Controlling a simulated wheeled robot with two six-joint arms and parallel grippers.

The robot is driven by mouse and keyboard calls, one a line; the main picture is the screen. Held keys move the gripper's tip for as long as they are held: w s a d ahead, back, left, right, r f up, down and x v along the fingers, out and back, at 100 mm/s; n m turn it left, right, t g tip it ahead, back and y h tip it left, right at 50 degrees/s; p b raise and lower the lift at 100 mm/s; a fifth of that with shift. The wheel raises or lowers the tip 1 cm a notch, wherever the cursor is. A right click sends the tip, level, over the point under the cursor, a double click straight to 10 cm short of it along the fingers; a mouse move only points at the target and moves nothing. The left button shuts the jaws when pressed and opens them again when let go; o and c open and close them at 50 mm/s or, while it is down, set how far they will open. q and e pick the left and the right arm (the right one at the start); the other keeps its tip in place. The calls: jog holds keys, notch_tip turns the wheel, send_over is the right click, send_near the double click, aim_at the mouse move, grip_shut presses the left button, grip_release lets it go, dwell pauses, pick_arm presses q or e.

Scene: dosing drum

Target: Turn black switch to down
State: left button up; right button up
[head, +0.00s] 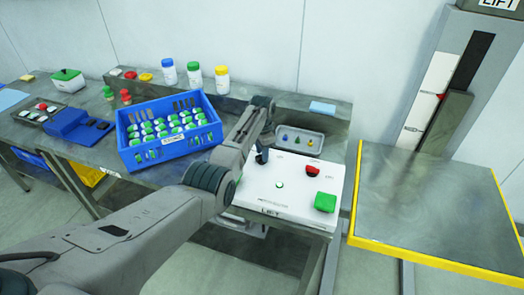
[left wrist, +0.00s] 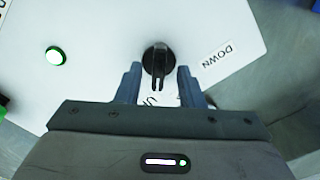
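The black switch (left wrist: 157,60) is on the white control panel (left wrist: 100,30) in the left wrist view. Its narrow lever points toward the bottom of that picture, near a partly hidden label that starts with "U". A "DOWN" label (left wrist: 217,54) is to the right of the switch. My left gripper (left wrist: 159,72) is open, with one finger on each side of the switch and a gap visible on both sides. In the head view my left gripper (head: 262,157) is low over the panel's upper left part, and I cannot make out the switch there. My right gripper is not in view.
The panel also carries a red control (head: 312,171), a green button (head: 325,202) and a small lit green button (head: 280,185). A blue crate (head: 170,130) of bottles is to its left, a grey tray (head: 300,141) behind it. A yellow-edged lift platform (head: 430,205) is to its right.

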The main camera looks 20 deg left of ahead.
pick_arm(q)
jog(key=shift+s+f, duration=0.15)
jog(key=shift+f, duration=0.05)
jog(key=shift+c, duration=0.8)
grip_shut()
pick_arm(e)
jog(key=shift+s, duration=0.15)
